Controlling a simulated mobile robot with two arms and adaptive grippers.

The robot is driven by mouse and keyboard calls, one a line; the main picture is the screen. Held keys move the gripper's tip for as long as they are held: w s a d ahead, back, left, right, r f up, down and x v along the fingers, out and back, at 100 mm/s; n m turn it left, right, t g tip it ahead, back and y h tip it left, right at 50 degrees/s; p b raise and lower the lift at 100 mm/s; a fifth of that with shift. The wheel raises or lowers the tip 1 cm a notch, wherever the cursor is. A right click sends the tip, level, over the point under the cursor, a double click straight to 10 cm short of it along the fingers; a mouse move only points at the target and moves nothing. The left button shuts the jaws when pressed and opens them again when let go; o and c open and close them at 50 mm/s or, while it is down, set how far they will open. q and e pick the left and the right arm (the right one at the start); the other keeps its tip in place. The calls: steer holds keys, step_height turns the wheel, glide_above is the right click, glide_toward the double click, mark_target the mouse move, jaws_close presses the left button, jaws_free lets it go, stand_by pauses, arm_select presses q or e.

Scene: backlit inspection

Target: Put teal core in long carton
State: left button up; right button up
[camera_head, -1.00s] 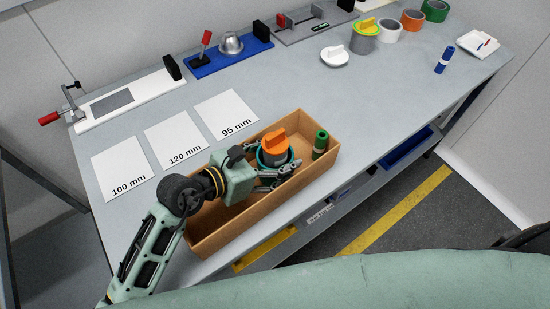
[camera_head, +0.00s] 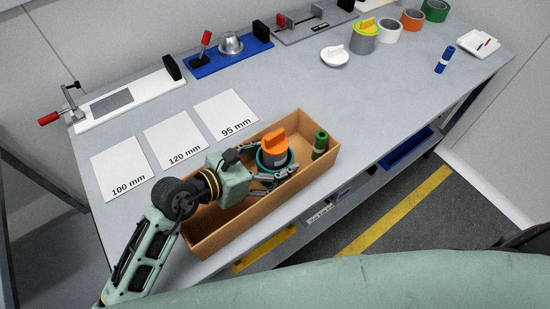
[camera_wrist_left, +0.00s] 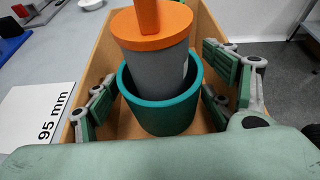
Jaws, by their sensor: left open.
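The teal core (camera_wrist_left: 162,117) stands upright inside the long carton (camera_head: 212,242), towards its far right part. A grey cylinder with an orange handled top (camera_wrist_left: 155,42) sits in the teal core and rises above its rim. In the head view the core's teal rim (camera_head: 261,161) shows around that cylinder. My left gripper (camera_head: 271,180) is open inside the carton, close to the core. In the left wrist view its fingers (camera_wrist_left: 158,108) are spread to the left and right of the core, with gaps between. My right gripper is not in view.
A green cylinder (camera_head: 320,145) stands at the carton's right end. Cards marked 100 mm (camera_head: 121,168), 120 mm (camera_head: 175,143) and 95 mm (camera_head: 227,113) lie behind the carton. Fixtures and tape rolls line the back. The tabletop right of the carton is mostly clear.

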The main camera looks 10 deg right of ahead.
arm_select(q)
steer(key=b+v, duration=0.1)
steer(key=v, duration=1)
